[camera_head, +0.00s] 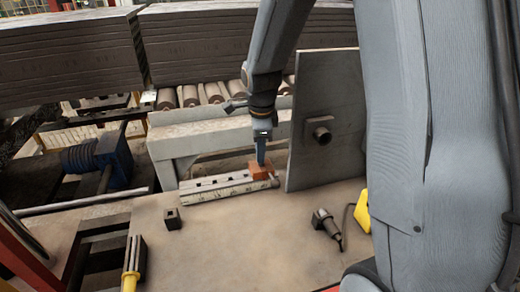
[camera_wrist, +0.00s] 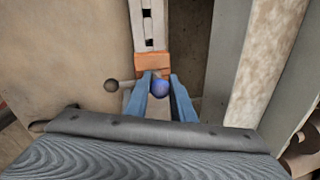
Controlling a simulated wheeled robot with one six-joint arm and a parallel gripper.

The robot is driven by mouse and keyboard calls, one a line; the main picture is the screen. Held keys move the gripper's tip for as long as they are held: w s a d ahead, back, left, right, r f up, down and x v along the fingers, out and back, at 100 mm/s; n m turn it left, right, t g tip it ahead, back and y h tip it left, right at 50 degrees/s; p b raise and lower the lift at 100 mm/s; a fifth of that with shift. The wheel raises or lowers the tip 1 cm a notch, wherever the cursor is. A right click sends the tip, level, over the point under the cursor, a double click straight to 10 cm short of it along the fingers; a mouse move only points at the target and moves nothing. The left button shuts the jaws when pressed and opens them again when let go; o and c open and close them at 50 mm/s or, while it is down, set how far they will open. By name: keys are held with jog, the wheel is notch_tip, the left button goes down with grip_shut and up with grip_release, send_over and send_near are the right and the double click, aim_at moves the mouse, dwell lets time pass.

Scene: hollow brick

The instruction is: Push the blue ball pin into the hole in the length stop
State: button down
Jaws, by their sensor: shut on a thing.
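My gripper (camera_head: 261,152) points down over the right end of a pale slotted bar (camera_head: 210,189). Its blue fingers also show in the wrist view (camera_wrist: 160,98), shut on the blue ball pin (camera_wrist: 160,88). Only the pin's round blue head shows; its shank is hidden. An orange block (camera_head: 262,169), apparently the length stop, sits at the bar's right end. In the wrist view the orange block (camera_wrist: 152,64) lies just beyond the ball, with the bar (camera_wrist: 147,28) and its dark slots behind. I cannot tell whether the pin is in the hole; the hole is hidden.
A large upright grey plate (camera_head: 330,130) stands close right of my gripper. A small dark block (camera_head: 173,219) and a grey tool (camera_head: 326,226) lie on the table (camera_head: 250,240), whose middle is clear.

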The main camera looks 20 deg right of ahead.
jog(key=shift+f, duration=0.35)
jog(key=c, duration=1.4)
grip_release()
jog(key=shift+c, duration=0.2)
notch_tip(320, 180, up, 8)
jog(key=s+b, duration=0.1)
jog(key=shift+s+a+f, duration=0.15)
jog(key=shift+s+f, duration=0.05)
jog(key=shift+s, duration=0.05)
jog(key=s+f+n, duration=0.4)
jog(key=s+n, duration=0.5)
jog(key=n, duration=0.1)
jog(key=s+f+n+g, duration=0.1)
jog(key=s+f+n, duration=0.3)
jog(key=s+n, duration=0.5)
jog(key=shift+s+d+n+g, duration=0.3)
jog(key=shift+s+n, duration=0.05)
jog(key=shift+n, duration=0.25)
